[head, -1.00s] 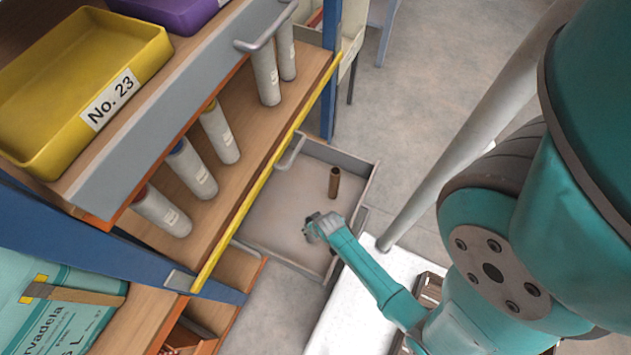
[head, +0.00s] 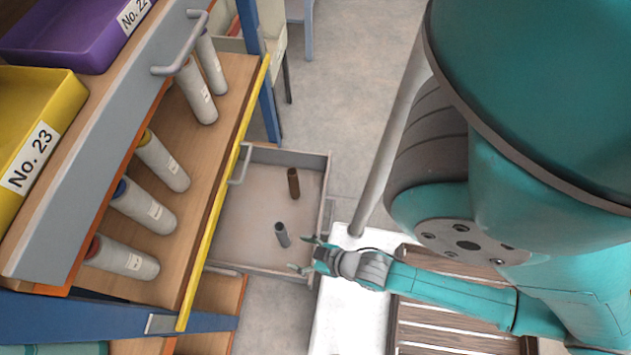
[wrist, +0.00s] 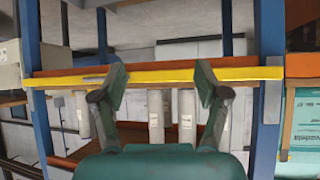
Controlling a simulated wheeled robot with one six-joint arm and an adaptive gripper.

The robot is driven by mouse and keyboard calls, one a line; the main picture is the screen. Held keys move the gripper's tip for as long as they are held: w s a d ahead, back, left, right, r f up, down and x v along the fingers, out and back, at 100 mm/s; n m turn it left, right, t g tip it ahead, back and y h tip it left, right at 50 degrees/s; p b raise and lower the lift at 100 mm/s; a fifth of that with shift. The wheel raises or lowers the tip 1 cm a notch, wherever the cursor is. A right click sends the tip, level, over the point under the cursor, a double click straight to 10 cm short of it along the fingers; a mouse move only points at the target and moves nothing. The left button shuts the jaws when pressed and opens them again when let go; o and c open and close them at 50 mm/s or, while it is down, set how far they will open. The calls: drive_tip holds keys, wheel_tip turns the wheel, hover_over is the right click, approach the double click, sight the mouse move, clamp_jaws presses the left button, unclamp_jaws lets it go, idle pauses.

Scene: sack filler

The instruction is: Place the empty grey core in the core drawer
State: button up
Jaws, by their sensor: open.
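The grey core (head: 282,235) stands upright in the open core drawer (head: 240,225), near its front right part. A brown core (head: 293,183) stands in the same drawer, farther back. My gripper (head: 304,255) is open and empty at the drawer's right edge, just right of the grey core and apart from it. In the wrist view my open gripper (wrist: 158,85) has nothing between its fingers and faces the shelf's yellow edge.
A shelf with a yellow front edge (head: 215,225) holds several white rolls (head: 162,160). Above are a yellow bin (head: 25,125) and a purple bin (head: 75,35). A slatted wooden pallet (head: 455,315) lies at lower right. Open floor (head: 350,90) lies behind the drawer.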

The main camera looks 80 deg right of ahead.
drive_tip(key=s+a+r+n+t+y, duration=0.1)
drive_tip(key=s+r+t, duration=0.1)
drive_tip(key=r, duration=0.9)
drive_tip(key=s+a+r+n+t+y, duration=0.1)
drive_tip(key=s+a+r+t, duration=0.1)
drive_tip(key=r, duration=0.9)
drive_tip(key=shift+s+a, duration=0.25)
drive_tip(key=shift+r, duration=0.1)
